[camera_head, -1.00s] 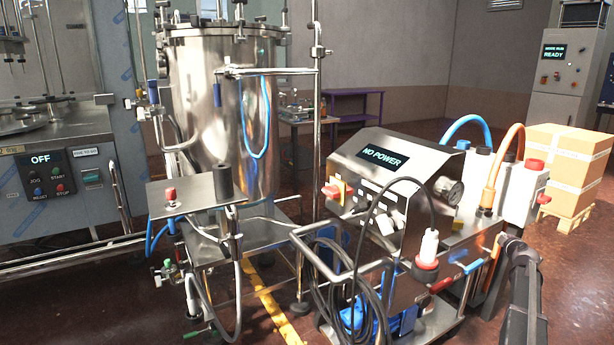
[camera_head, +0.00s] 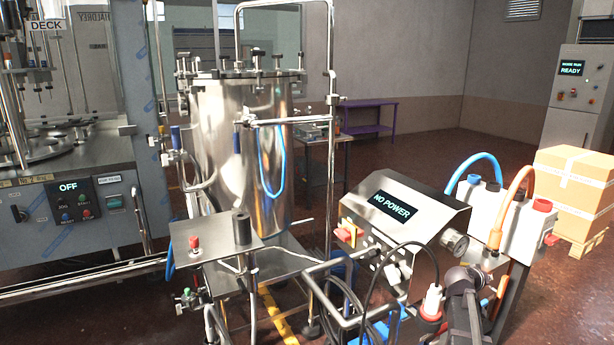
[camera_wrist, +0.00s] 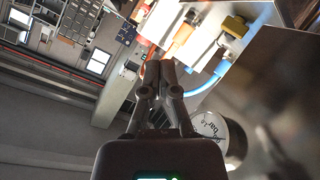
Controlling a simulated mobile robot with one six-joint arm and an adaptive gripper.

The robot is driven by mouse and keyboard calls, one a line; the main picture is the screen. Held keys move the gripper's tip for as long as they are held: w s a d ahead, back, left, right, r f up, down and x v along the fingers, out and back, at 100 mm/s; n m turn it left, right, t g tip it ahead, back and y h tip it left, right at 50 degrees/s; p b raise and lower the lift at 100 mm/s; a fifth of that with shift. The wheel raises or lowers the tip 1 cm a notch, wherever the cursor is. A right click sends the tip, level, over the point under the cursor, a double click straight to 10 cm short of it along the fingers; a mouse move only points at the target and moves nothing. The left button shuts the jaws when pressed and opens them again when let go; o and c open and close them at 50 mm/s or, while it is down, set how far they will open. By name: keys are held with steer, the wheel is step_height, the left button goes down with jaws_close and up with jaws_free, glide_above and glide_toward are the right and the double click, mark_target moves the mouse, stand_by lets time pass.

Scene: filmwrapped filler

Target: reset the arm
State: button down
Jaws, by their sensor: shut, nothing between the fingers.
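My gripper (camera_wrist: 159,78) is in the middle of the wrist view, its two dark fingers together at the tips with nothing between them. The wrist view is strongly tilted. A round gauge marked "bar" (camera_wrist: 212,128) and a dark metal panel (camera_wrist: 270,85) are to the right of the fingers. Part of my dark arm shows at the lower right of the head view, in front of the cart with the "NO POWER" console (camera_head: 391,207). I cannot make out the gripper's fingers there.
A steel tank (camera_head: 232,150) stands behind a small steel shelf (camera_head: 205,240). A machine with an "OFF" panel (camera_head: 68,188) is at left. Blue and orange hoses (camera_head: 510,200) arch near the arm. Boxes (camera_head: 570,190) stand at right. Open floor lies behind the cart.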

steer(key=s+a+r+n+g+y+p, duration=0.1)
steer(key=s+a+y+p, duration=0.3)
steer(key=a, duration=0.9)
steer(key=s+a+r+n+g+y+p, duration=0.1)
steer(key=s+a+g+y+p, duration=0.2)
steer(key=s+a, duration=0.5)
steer(key=s+a+r+n+g+y+p, duration=0.1)
steer(key=s+a+y+p, duration=0.3)
steer(key=a, duration=1.5)
steer(key=s+n+g+p, duration=0.1)
steer(key=s+p, duration=0.1)
steer(key=shift+s+y, duration=0.3)
steer(key=shift+y, duration=0.1)
